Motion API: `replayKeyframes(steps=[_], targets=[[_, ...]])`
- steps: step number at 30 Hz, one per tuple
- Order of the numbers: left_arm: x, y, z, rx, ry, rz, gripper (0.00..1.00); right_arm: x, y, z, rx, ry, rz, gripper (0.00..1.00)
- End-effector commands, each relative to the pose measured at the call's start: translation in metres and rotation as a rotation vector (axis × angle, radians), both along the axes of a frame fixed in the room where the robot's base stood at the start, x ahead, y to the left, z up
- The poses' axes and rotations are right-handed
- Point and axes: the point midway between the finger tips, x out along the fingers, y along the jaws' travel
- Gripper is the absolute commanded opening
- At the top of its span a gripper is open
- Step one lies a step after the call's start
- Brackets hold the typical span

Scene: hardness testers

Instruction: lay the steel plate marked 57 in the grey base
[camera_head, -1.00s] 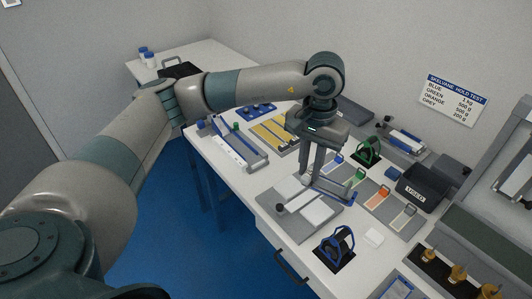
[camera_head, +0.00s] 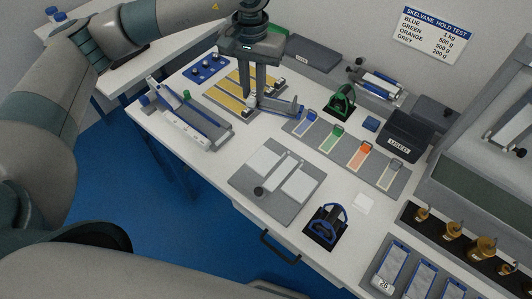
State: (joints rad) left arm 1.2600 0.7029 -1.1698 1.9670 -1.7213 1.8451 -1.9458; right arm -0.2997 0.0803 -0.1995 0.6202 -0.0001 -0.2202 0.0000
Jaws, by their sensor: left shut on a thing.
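My left gripper (camera_head: 262,108) points down over the far middle of the table, shut on a slim grey and blue thing (camera_head: 287,106). The fingers partly hide it, and I cannot tell whether it touches the table. I can read no 57 anywhere. My right gripper is not in view.
Yellow strips (camera_head: 222,96) lie beside the gripper, and a long grey and blue device (camera_head: 196,125) to its left. Coloured strips (camera_head: 332,138), a black USED box (camera_head: 400,140) and a black and blue stand (camera_head: 328,222) are to the right. Brass weights (camera_head: 451,229) stand lower right.

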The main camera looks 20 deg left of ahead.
Motion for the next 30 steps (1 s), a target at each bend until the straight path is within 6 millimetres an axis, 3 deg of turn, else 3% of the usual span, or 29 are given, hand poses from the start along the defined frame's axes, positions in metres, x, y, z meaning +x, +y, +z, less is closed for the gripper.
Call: replayKeyframes(steps=[10,16,30], targets=[[0.0,-0.001,0.0,0.0,-0.001,0.008,0.0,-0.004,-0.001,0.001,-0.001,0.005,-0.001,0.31],[-0.003,-0.006,-0.005,0.006,-0.001,0.082,0.0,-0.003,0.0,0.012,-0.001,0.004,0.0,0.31],[-0.037,-0.04,-0.047,0.025,-0.021,0.587,0.0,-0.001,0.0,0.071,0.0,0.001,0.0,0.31]])
